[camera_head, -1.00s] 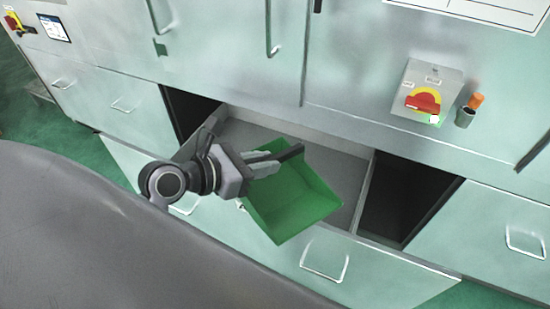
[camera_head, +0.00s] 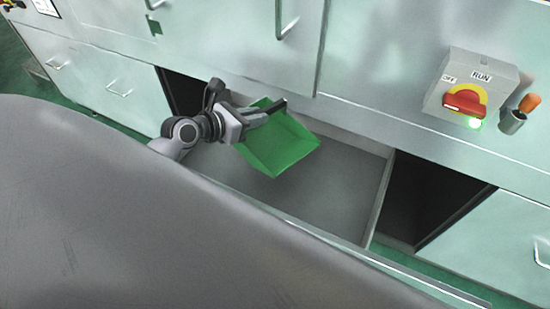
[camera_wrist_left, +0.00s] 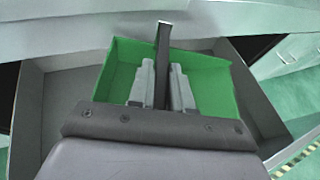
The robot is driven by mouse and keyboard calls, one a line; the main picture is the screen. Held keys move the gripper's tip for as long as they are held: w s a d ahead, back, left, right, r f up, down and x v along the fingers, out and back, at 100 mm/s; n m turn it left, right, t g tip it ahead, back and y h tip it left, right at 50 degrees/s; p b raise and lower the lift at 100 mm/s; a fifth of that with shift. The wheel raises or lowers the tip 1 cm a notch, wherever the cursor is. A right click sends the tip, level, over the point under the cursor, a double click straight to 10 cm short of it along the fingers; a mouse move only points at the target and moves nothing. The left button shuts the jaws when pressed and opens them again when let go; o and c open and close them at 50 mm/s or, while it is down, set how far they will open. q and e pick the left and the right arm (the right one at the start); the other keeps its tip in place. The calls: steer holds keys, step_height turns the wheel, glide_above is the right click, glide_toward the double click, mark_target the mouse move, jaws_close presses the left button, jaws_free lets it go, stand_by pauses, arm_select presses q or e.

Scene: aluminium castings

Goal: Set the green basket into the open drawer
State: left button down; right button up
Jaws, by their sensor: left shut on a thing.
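The green basket (camera_head: 281,143) is a shallow open tray, tilted, in the head view over the left part of the open drawer (camera_head: 340,183). My left gripper (camera_head: 262,112) is shut on a dark bar that runs along the basket's top. In the left wrist view the two fingers (camera_wrist_left: 161,85) close on that dark bar, with the green basket (camera_wrist_left: 205,68) around and beneath them. The drawer (camera_wrist_left: 262,110) shows on both sides of the basket there. I cannot tell whether the basket touches the drawer floor. My right gripper is not in view.
The drawer's right side wall borders a dark open gap (camera_head: 430,195) in the cabinet. Above are cabinet doors with handles and a red rotary switch (camera_head: 465,100), with an orange-handled item in a small holder (camera_head: 515,118) beside it. The drawer's right part is empty.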

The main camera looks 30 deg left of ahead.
mark_target(261, 145)
arm_select(q)
step_height(261, 145, down, 11)
steer(key=b, duration=0.5)
steer(key=shift+f, duration=0.1)
steer(key=shift+w+d+f, duration=0.1)
steer(key=shift+w+f, duration=0.15)
steer(key=shift+f, duration=0.1)
steer(key=shift+w+d, duration=0.15)
steer(key=shift+w, duration=0.3)
steer(key=x, duration=0.1)
steer(key=b+x, duration=0.1)
steer(key=shift+w+d+r, duration=0.1)
steer(key=shift+w+d, duration=0.05)
steer(key=shift+w, duration=0.3)
steer(key=shift+s+f, duration=0.1)
steer(key=shift+f, duration=0.3)
steer(key=c, duration=1.1)
jaws_free()
steer(key=shift+f, duration=0.1)
steer(key=shift+o, duration=0.2)
